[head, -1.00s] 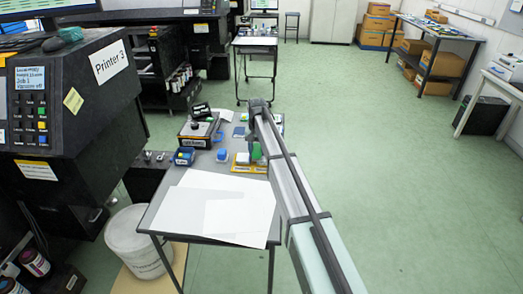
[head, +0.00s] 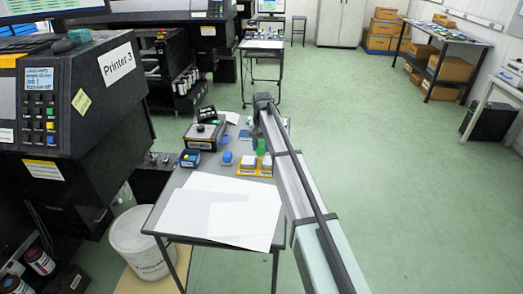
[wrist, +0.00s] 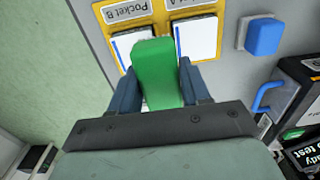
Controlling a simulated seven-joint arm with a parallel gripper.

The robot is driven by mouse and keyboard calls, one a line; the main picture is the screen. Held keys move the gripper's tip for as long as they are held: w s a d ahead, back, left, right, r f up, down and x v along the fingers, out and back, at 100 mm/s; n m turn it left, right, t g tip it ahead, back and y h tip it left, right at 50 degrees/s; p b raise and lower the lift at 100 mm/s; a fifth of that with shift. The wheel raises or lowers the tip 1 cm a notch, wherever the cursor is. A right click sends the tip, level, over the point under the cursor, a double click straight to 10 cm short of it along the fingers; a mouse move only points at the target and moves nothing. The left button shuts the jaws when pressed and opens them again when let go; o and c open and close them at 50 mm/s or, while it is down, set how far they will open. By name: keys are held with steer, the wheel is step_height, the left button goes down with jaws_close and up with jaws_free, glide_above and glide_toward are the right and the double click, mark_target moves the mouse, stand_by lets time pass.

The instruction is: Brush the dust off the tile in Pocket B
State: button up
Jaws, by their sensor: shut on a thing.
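My gripper (wrist: 160,92) is shut on a green brush (wrist: 155,75), with one dark blue jaw on each side of it. The brush's pale bristle end reaches over the inner side of the white tile in Pocket B (wrist: 124,44). Whether the bristles touch the tile cannot be told. The tile has a blue stripe on one edge; no dust can be made out. A similar tile lies in Pocket A (wrist: 204,38). Both pockets are in a yellow holder (wrist: 142,20), which also shows in the head view (head: 254,174). There the green brush (head: 262,147) is just behind the holder.
A blue-topped block (wrist: 263,37) stands beside Pocket A. A dark box with a blue handle (wrist: 299,85) is at the right of the wrist view. White sheets (head: 222,210) cover the table's near part. A blue bin (head: 190,159) sits at the left.

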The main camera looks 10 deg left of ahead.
steer(key=shift+r, duration=1.05)
steer(key=shift+r, duration=0.1)
steer(key=shift+r, duration=1.4)
